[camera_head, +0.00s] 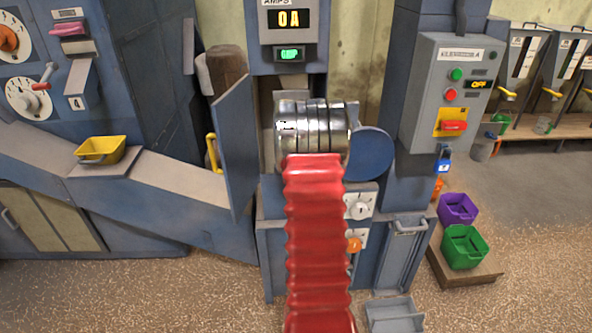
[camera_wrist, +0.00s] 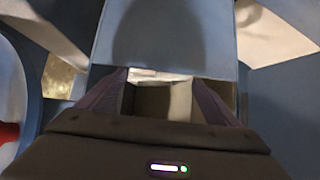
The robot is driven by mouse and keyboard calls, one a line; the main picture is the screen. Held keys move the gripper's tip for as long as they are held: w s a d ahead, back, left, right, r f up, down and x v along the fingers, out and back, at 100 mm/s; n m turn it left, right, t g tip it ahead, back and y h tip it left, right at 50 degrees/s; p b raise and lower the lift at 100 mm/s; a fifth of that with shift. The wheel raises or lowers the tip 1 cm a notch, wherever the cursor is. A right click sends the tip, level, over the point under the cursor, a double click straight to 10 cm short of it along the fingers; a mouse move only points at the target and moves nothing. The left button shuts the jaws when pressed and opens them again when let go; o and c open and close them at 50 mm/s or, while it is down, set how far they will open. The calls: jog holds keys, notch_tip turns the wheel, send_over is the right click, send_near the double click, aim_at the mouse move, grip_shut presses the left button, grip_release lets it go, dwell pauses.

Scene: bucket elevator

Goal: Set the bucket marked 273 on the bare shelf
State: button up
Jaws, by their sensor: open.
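My red ribbed arm reaches up to the open hatch in the blue elevator housing (camera_head: 287,60); my gripper is hidden behind its metal wrist in the head view. In the wrist view my gripper (camera_wrist: 160,98) is open, with its two dark fingers apart and no bucket seen between them. A yellow bucket (camera_head: 97,149) sits on a small ledge (camera_head: 138,164) at the left. A purple bucket (camera_head: 458,208) and a green bucket (camera_head: 464,246) stand on a low wooden pallet (camera_head: 480,280) at the right. No 273 mark is readable, and I cannot tell which shelf is bare.
The hatch door (camera_head: 234,145) stands open left of my wrist, and a round blue cover (camera_head: 371,153) is close on its right. A grey control box (camera_head: 448,100) shows OFF. A grey tray (camera_head: 394,316) is low in front.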

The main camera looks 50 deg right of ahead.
jog(key=w+d+r, duration=0.2)
jog(key=r, duration=0.2)
jog(key=w+d+r+t+h, duration=0.1)
jog(key=w+d+r, duration=0.1)
jog(key=r, duration=0.3)
jog(key=w+d+r+t+h, duration=0.1)
jog(key=w+d+r, duration=0.1)
jog(key=r, duration=0.3)
jog(key=shift+d+r, duration=0.25)
jog(key=shift+d, duration=0.2)
jog(key=shift+s+a+f, duration=0.1)
jog(key=shift+a+f, duration=0.25)
jog(key=shift+a, duration=0.05)
jog(key=s+a+f+g+y, duration=0.1)
jog(key=s+a+f, duration=0.1)
jog(key=s+a, duration=0.4)
jog(key=s+a+f+g+y, duration=0.1)
jog(key=s+a+f, duration=0.2)
jog(key=s+a, duration=0.4)
jog(key=shift+a+f, duration=0.25)
jog(key=shift+a, duration=0.4)
